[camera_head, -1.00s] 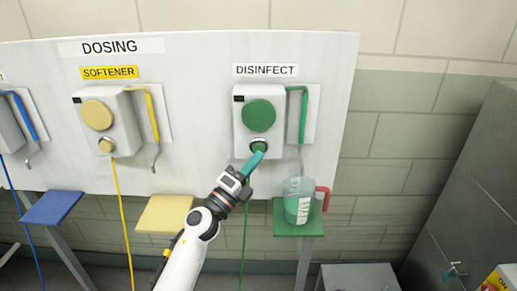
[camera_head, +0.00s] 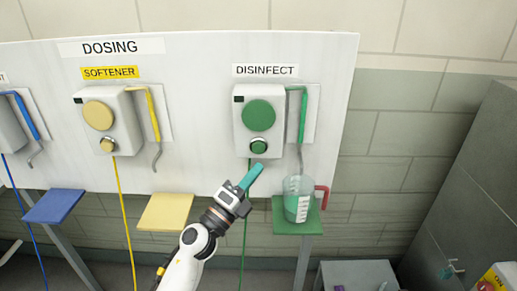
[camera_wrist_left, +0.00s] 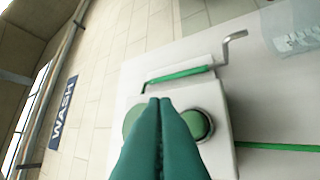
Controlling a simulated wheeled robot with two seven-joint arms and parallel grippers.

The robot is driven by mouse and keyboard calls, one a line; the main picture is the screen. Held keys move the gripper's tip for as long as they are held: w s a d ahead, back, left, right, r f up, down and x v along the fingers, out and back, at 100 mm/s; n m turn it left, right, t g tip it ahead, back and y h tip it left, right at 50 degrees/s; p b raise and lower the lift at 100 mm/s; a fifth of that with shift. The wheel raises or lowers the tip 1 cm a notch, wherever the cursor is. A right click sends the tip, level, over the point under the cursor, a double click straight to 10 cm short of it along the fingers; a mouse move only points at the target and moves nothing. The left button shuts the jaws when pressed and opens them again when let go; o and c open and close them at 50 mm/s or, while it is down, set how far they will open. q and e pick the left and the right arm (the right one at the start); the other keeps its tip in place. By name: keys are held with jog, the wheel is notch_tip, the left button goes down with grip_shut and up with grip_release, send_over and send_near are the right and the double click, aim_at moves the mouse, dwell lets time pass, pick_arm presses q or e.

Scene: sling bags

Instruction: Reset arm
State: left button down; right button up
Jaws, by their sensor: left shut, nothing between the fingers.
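My left gripper (camera_head: 253,174) is shut and empty, its teal fingers pointing up at the dosing board (camera_head: 205,120). Its fingertips are just below the round green button (camera_head: 258,146) of the DISINFECT dispenser (camera_head: 240,128). They look apart from the button. In the left wrist view the closed fingers (camera_wrist_left: 160,105) cover part of the dispenser, with the green button (camera_wrist_left: 197,124) to their right. My right gripper is not in view.
The SOFTENER dispenser (camera_head: 112,115), yellow shelf (camera_head: 165,212) and blue shelf (camera_head: 52,206) are to the left. A grey cabinet (camera_head: 470,190) stands at the right.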

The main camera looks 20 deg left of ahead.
pick_arm(q)
notch_tip(320, 180, down, 25)
jog(key=a+n+g+y, duration=0.35)
jog(key=n+y, duration=0.25)
jog(key=n, duration=0.4)
jog(key=s+f+n+g+y+b, duration=0.15)
jog(key=s+f, duration=0.25)
jog(key=f, duration=0.5)
jog(key=s+f+n+g+p, duration=0.1)
jog(key=s+f+n+g, duration=0.25)
jog(key=f, duration=0.55)
jog(key=s+f+n+g, duration=0.3)
jog(key=s+f, duration=0.5)
jog(key=s, duration=0.5)
jog(key=s+a+f+n+g+y+b, duration=0.1)
jog(key=s+f+n+g, duration=0.2)
jog(key=s+f, duration=0.6)
jog(key=s+a+f+n+g+y, duration=0.1)
jog(key=s+f+n+g, duration=0.2)
jog(key=s, duration=1.6)
notch_tip(320, 180, down, 6)
jog(key=shift+s+a+r+g, duration=0.15)
jog(key=shift+s+a+g, duration=0.1)
jog(key=shift+g, duration=1)
